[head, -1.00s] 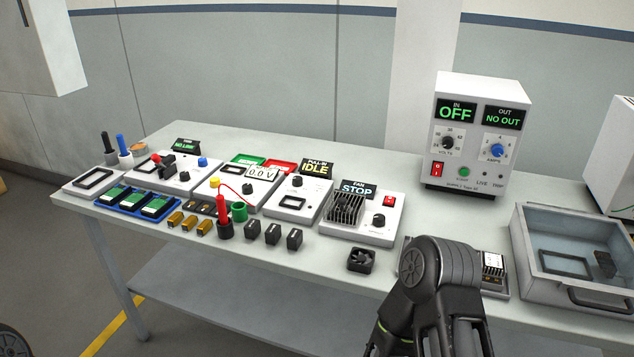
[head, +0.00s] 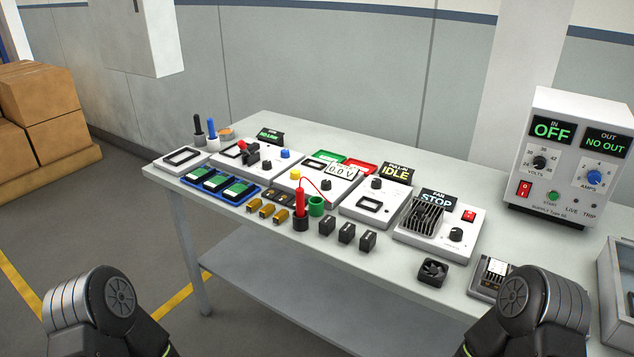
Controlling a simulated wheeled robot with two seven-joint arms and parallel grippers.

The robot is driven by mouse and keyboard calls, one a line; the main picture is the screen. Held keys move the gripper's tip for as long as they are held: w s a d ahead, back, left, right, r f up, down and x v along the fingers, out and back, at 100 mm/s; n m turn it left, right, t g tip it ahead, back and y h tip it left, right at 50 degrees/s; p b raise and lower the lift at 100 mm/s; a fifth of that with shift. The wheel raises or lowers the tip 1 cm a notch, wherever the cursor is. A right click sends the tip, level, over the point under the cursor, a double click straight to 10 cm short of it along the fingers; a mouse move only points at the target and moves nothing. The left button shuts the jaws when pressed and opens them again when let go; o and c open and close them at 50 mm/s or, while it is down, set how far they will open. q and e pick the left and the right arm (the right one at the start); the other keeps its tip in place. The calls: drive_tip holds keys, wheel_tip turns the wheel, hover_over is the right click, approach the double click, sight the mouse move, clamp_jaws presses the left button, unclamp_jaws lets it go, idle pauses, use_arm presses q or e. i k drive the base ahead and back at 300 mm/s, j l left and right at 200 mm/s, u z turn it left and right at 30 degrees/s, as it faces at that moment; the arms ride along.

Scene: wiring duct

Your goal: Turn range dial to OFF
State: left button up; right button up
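A white meter unit with a 0.0 V display (head: 341,171) stands mid-bench in the head view. It carries a black dial (head: 326,184), which looks like the range dial; its pointer setting is too small to read. A red probe (head: 300,203) stands upright in a dark holder in front of it, with a red lead running to the unit. A green holder (head: 316,206) is beside the probe. Links of both my arms show at the bottom edge, well apart from the dial. Neither gripper shows.
Other white units with knobs line the bench (head: 400,262), including a fan unit (head: 456,236) reading STOP. A power supply (head: 565,160) reading OFF stands at right.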

sight(295, 173)
drive_tip(key=z, duration=0.4)
drive_tip(key=j+z, duration=0.15)
drive_tip(key=z, duration=0.2)
drive_tip(key=j+z, duration=0.1)
drive_tip(key=z, duration=0.3)
drive_tip(key=j+z, duration=0.25)
drive_tip(key=j, duration=0.15)
drive_tip(key=k+j+z, duration=0.2)
drive_tip(key=j, duration=0.25)
drive_tip(key=j+z, duration=0.25)
drive_tip(key=j, duration=0.15)
drive_tip(key=k+j+z, duration=0.2)
drive_tip(key=j, duration=0.2)
drive_tip(key=k+j+z, duration=0.1)
drive_tip(key=j+z, duration=0.15)
drive_tip(key=k+j, duration=0.15)
drive_tip(key=j, duration=0.2)
drive_tip(key=k+j, duration=0.2)
drive_tip(key=j, duration=0.15)
drive_tip(key=k+j, duration=0.15)
drive_tip(key=j, duration=0.15)
drive_tip(key=k+j, duration=0.15)
drive_tip(key=j, duration=0.2)
